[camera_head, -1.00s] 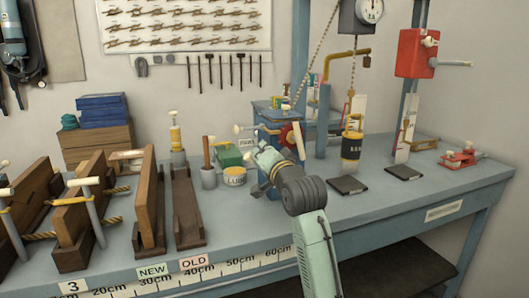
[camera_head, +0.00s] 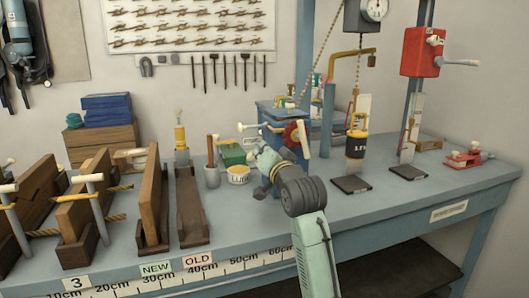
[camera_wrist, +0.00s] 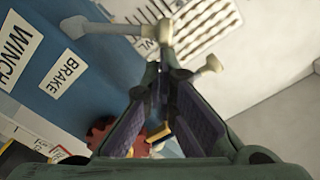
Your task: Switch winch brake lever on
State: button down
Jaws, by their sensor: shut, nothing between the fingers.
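The winch (camera_head: 297,132), a blue box with a red gear, stands on the bench, partly hidden behind my arm. In the wrist view its blue face (camera_wrist: 40,105) carries WINCH and BRAKE labels (camera_wrist: 58,72). A grey rod, which looks like the brake lever (camera_wrist: 110,27), runs from a grey end near the BRAKE label to a cream knob. A second cream knob (camera_wrist: 211,64) shows just right of my fingertips; I cannot tell what it belongs to. My gripper (camera_wrist: 162,75) is shut and empty, below the lever in that view. In the head view my gripper (camera_head: 266,155) is close to the winch's left side.
A yellow tin (camera_head: 237,175), a green box (camera_head: 232,154) and a cup (camera_head: 212,177) stand left of my gripper. A hanging black and yellow weight (camera_head: 355,145) is to the right. Wooden jigs (camera_head: 150,205) fill the left.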

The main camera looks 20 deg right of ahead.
jog(key=a+n+b, duration=0.1)
jog(key=a+f+n+b, duration=0.1)
jog(key=n, duration=0.1)
jog(key=shift+a+f, duration=0.1)
jog(key=shift+f, duration=0.2)
jog(key=a+f+n+b, duration=0.1)
jog(key=n, duration=0.1)
jog(key=a+f+n+b, duration=0.1)
jog(key=n, duration=0.1)
jog(key=shift+a+f, duration=0.1)
jog(key=shift+f, duration=0.25)
jog(key=shift+s, duration=0.1)
dwell(0.5)
